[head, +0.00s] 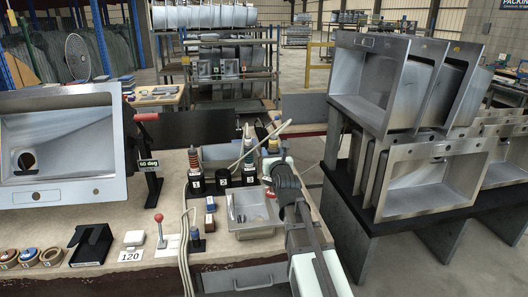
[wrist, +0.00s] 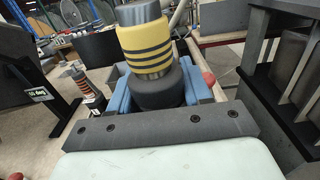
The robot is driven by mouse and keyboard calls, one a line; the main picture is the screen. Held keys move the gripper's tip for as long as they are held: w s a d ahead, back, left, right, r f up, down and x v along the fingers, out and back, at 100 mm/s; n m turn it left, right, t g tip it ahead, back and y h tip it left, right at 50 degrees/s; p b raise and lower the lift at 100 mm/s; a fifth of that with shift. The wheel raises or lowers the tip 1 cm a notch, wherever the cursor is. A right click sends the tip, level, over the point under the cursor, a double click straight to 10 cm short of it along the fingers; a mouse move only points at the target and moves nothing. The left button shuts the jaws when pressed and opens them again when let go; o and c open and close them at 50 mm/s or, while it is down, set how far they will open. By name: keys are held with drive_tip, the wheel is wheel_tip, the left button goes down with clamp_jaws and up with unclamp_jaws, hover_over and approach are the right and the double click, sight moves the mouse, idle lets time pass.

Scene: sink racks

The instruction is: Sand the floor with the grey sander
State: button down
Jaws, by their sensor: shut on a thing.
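My gripper (wrist: 158,88) is shut on a yellow tool (wrist: 146,50) with dark bands and a grey top, upright between the blue fingers. A dark rounded part shows below its yellow body. In the head view its top (head: 273,144) shows beyond my arm, at the right end of a row of black holders; I cannot tell whether it stands in one. No plainly grey sander shows. A large tilted steel sink (head: 70,135) with a dark drain hole stands at left. A small sink basin (head: 250,211) lies on the bench, left of my arm. The floor of each sink is partly visible.
An orange-banded tool (head: 195,161) and a blue-banded tool (head: 248,146) stand in the holder row. A red-knobbed lever (head: 160,229), a black stand (head: 91,245) and several tape rolls (head: 27,256) lie at front left. Racked sinks (head: 435,175) rise close on the right.

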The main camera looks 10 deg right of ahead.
drive_tip(key=shift+w, duration=0.65)
drive_tip(key=w+a+r+n+g+y, duration=0.1)
drive_tip(key=a+n+g+y, duration=0.3)
drive_tip(key=a+n+y, duration=0.3)
drive_tip(key=shift+w+a+r+n+y, duration=0.15)
drive_tip(key=shift+w+a+n+y, duration=0.2)
drive_tip(key=shift+a+y, duration=1.95)
drive_tip(key=shift+s, duration=0.1)
wheel_tip(320, 180, down, 15)
drive_tip(key=w, duration=0.2)
drive_tip(key=shift+w, duration=0.2)
drive_tip(key=shift+r, duration=0.1)
